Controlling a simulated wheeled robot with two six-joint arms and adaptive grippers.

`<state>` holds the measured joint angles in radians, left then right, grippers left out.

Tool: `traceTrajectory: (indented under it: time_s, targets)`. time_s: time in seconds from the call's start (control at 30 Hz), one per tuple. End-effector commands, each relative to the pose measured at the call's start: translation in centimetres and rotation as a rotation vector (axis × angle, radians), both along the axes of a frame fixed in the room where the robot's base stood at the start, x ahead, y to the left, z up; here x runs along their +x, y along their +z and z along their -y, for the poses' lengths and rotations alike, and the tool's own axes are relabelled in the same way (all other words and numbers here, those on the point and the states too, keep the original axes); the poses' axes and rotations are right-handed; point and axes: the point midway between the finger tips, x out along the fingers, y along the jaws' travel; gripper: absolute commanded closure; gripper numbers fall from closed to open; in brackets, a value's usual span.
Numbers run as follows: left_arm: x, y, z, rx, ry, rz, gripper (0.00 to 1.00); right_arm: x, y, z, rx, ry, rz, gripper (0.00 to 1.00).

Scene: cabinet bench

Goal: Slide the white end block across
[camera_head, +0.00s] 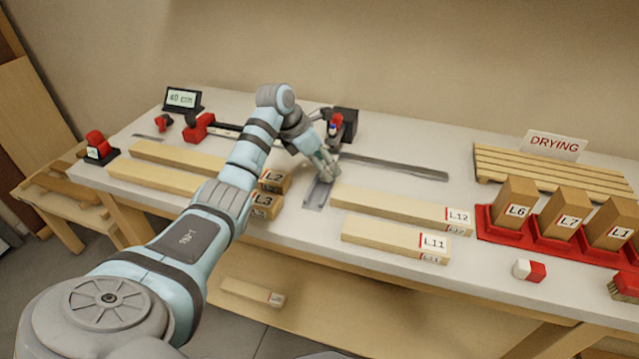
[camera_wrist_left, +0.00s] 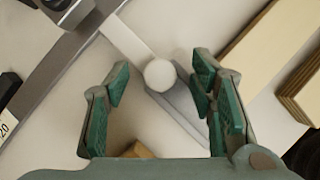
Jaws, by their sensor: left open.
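The white end block shows in the left wrist view as a pale flat bar (camera_wrist_left: 126,42) with a round white knob (camera_wrist_left: 160,75) at its near end. It lies against a grey metal rail (camera_wrist_left: 60,75). My left gripper (camera_wrist_left: 160,82) is open, with its green-padded fingers on either side of the knob; I cannot tell whether they touch it. In the head view my left gripper (camera_head: 328,168) points down at the bench beside the rail (camera_head: 395,167) and hides most of the block. My right gripper is not in view.
Wooden pieces L12 (camera_head: 400,208) and L11 (camera_head: 395,238) lie to the right, L2 (camera_head: 273,180) and L3 (camera_head: 262,200) to the left. A dark box (camera_head: 345,122) stands behind the gripper. A 40 cm display (camera_head: 182,98) is at back left, a drying rack (camera_head: 550,172) at right.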

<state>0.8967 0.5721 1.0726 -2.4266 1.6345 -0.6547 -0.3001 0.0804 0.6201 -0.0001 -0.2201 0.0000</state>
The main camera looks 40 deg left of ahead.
Motion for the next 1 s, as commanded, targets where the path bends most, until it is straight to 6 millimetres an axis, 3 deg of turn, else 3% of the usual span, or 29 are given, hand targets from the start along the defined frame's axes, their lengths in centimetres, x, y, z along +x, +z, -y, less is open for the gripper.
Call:
traceTrajectory:
  time_s: [0.23, 0.8, 1.0]
  targets:
    - [0.0, 0.8, 0.0, 0.000, 0.000, 0.000, 0.50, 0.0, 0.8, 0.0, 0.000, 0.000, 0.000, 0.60]
    - [0.0, 9.2, 0.0, 0.000, 0.000, 0.000, 0.50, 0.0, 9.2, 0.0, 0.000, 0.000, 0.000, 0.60]
    - [0.0, 9.1, 0.0, 0.000, 0.000, 0.000, 0.50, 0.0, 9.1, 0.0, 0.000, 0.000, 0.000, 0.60]
